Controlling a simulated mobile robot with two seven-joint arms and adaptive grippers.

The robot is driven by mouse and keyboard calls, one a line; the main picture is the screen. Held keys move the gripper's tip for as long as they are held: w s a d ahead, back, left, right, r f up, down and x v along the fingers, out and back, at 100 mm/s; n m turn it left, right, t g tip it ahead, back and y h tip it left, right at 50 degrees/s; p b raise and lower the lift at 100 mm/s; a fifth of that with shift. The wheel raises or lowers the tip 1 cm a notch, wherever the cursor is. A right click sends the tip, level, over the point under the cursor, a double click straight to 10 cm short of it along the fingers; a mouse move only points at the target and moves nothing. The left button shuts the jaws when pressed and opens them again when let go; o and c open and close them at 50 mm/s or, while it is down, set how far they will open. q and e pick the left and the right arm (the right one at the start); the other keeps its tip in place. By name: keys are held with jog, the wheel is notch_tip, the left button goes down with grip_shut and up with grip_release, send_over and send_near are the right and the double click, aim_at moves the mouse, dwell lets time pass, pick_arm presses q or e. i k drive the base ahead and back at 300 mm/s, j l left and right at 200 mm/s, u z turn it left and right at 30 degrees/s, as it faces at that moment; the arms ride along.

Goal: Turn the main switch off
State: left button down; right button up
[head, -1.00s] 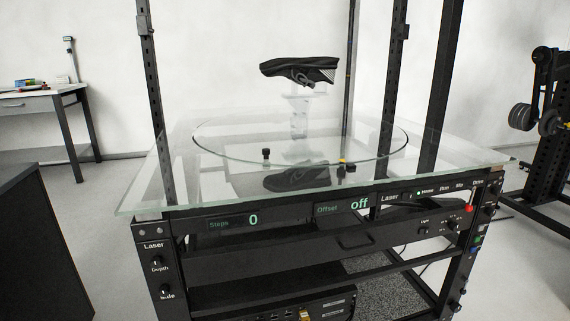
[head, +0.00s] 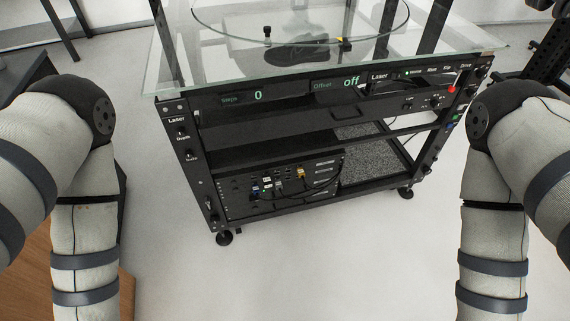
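The black turntable rack (head: 290,139) stands ahead with a glass top. Its front panel shows a step display (head: 257,96) reading 0 and an offset display (head: 351,82) reading off. A red button (head: 452,89) is at the panel's right end, with small knobs near it. A blue control (head: 449,126) sits lower on the right post, beside my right arm. The left post, labelled Laser, carries several small knobs (head: 183,133). No label lets me tell which control is the main switch. Both my arms hang at the sides; their grippers are out of frame.
A dark cabinet (head: 22,68) stands at the left and a wooden surface (head: 25,285) lies under my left arm. An electronics unit (head: 285,188) with cables is on the lower shelf. The grey floor (head: 330,265) before the rack is clear.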

aim_at(252, 198)
jog(key=i+l+u, duration=0.2)
jog(key=l, duration=0.2)
jog(key=l+u, duration=0.2)
jog(key=l, duration=0.15)
jog(key=i+l+u, duration=0.2)
jog(key=l, duration=0.25)
jog(key=k, duration=0.05)
